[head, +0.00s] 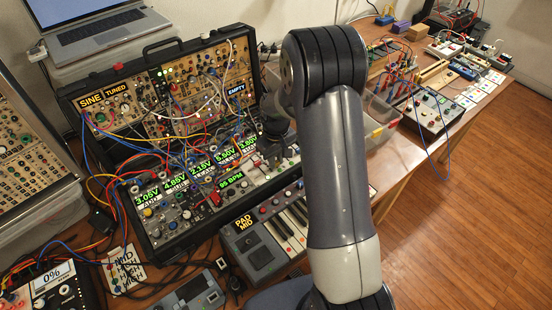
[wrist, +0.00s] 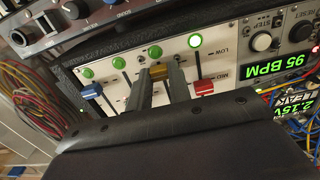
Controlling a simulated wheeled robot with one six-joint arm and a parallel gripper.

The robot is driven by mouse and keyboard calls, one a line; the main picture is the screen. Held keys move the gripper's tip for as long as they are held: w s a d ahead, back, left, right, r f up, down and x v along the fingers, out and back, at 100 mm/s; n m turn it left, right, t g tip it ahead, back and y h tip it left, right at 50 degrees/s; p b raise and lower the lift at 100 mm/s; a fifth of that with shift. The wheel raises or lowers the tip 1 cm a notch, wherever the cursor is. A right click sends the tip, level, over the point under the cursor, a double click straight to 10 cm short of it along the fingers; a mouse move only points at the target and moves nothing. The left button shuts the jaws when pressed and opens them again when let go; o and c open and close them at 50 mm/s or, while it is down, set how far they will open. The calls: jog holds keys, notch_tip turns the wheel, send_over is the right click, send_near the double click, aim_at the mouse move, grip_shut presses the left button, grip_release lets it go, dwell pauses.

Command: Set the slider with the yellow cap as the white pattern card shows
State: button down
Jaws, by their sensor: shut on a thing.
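The slider with the yellow cap (wrist: 158,73) sits on a pale panel (wrist: 225,93) in the wrist view, between a blue cap (wrist: 91,91) and a red cap (wrist: 204,89). The yellow cap is near the lamp end of its slot, about level with the LOW label. My gripper (wrist: 160,70) is shut on it; the fingers hide most of the slot. In the head view, my gripper (head: 272,145) is dark and low over the synth case. The white pattern card (head: 125,268) lies at lower left and reads MID, HIGH, HIGH; its colour marks are too small to tell.
A row of green lamps (wrist: 120,62) lines the panel; the one near the LOW label is brightest. The 95 BPM display (wrist: 272,66) is beside it. Patch cables (head: 185,140) cross the case. A keyboard (head: 270,240) stands in front, near my arm.

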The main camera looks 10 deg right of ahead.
jog(key=w+a, duration=0.1)
jog(key=w, duration=0.1)
jog(key=w+a, duration=0.1)
jog(key=w, duration=0.4)
jog(key=shift+a+b, duration=0.35)
jog(key=shift+a, duration=0.05)
jog(key=c, duration=1.3)
grip_release()
notch_tip(320, 180, up, 11)
jog(key=shift+f+b, duration=0.1)
jog(key=shift+b, duration=0.45)
jog(key=shift+f, duration=0.15)
